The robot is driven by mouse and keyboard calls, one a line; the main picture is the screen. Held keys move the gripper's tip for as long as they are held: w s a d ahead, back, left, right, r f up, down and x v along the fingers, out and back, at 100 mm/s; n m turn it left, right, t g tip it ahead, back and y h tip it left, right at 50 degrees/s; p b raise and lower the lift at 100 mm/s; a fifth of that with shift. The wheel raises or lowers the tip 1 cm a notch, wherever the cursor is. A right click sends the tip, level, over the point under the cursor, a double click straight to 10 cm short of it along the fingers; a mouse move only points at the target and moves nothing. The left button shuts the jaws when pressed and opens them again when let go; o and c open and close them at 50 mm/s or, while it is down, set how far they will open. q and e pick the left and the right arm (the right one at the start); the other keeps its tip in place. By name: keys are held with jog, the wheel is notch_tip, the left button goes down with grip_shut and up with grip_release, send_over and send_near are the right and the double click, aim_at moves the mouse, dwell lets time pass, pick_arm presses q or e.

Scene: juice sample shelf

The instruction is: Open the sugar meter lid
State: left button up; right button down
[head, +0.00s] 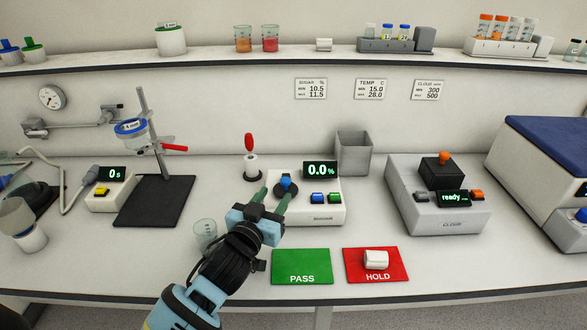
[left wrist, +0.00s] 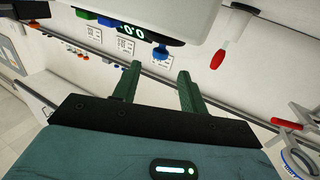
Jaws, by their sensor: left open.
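The sugar meter (head: 308,213) is a white box on the bench, with a display (head: 320,170) reading 0.0% and a blue and a green button. Its lid carries a blue knob (head: 286,186) and looks shut on the meter's left part. My left gripper (head: 275,194) is open, its green fingers on either side of the knob in the head view. In the left wrist view the knob (left wrist: 163,52) appears just beyond and between the fingertips (left wrist: 158,68), with no clear contact. The meter body (left wrist: 150,15) fills the top there. My right gripper is not in view.
A red-handled tool (head: 250,155) stands behind the meter, and a grey bin (head: 354,153) at its back right. A clear beaker (head: 205,233) is beside my left arm. The green PASS mat (head: 301,261) and red HOLD mat (head: 395,272) lie in front.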

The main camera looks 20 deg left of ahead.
aim_at(284, 182)
pick_arm(q)
jog(key=shift+w+d+r, duration=0.1)
jog(key=shift+w+d, duration=0.05)
jog(key=shift+w, duration=1.15)
jog(key=shift+w+d+f, duration=0.1)
jog(key=shift+w+d, duration=0.1)
jog(key=shift+w, duration=1.05)
jog(key=shift+w+d+r, duration=0.1)
jog(key=shift+w+d, duration=0.05)
jog(key=shift+w, duration=1.15)
grip_shut()
